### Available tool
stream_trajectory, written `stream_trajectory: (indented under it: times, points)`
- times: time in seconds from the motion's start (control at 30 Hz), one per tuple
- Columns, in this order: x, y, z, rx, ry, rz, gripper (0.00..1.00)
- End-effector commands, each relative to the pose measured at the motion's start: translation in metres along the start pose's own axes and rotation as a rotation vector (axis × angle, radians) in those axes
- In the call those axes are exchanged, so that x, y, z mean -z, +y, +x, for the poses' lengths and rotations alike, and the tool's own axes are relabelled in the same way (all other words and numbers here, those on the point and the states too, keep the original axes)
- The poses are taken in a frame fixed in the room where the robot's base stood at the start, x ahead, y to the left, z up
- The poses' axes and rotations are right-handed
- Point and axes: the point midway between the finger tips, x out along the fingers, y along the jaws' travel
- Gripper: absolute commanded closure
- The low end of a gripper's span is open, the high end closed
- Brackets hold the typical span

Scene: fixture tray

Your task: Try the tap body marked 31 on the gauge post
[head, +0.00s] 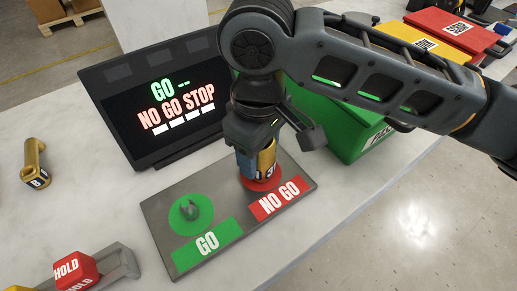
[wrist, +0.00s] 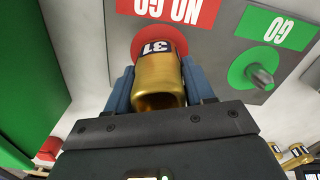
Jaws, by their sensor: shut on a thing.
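The gold tap body marked 31 (head: 267,158) is upright between the blue fingers of my gripper (head: 257,165), which is shut on it. It stands over the red NO GO disc (head: 263,184) of the grey gauge plate (head: 160,214). The post there is hidden, and I cannot tell whether the body rests fully on the disc. In the wrist view the body (wrist: 158,88) shows its 31 label and the red disc (wrist: 160,32) behind it. The GO post (head: 190,209) stands bare on its green disc.
A black screen (head: 150,100) behind the plate reads "GO --" and "NO GO STOP". A gold part marked B (head: 37,165) lies at left. A red HOLD block (head: 76,268) is at front left. A green bin (head: 345,140) stands right, with yellow and red bins (head: 455,32) beyond.

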Motion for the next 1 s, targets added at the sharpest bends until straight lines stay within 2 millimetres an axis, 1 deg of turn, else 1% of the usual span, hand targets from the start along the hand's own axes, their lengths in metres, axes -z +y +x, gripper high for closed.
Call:
stream_trajectory:
  times: [0.23, 0.63, 1.0]
  points:
    - [0.0002, 0.0001, 0.0001, 0.0, 0.001, 0.0, 1.0]
    - [0.0001, 0.0, 0.0073, 0.001, 0.001, 0.0, 1.0]
    - [0.0002, 0.0002, 0.0076, 0.0, 0.001, 0.0, 1.0]
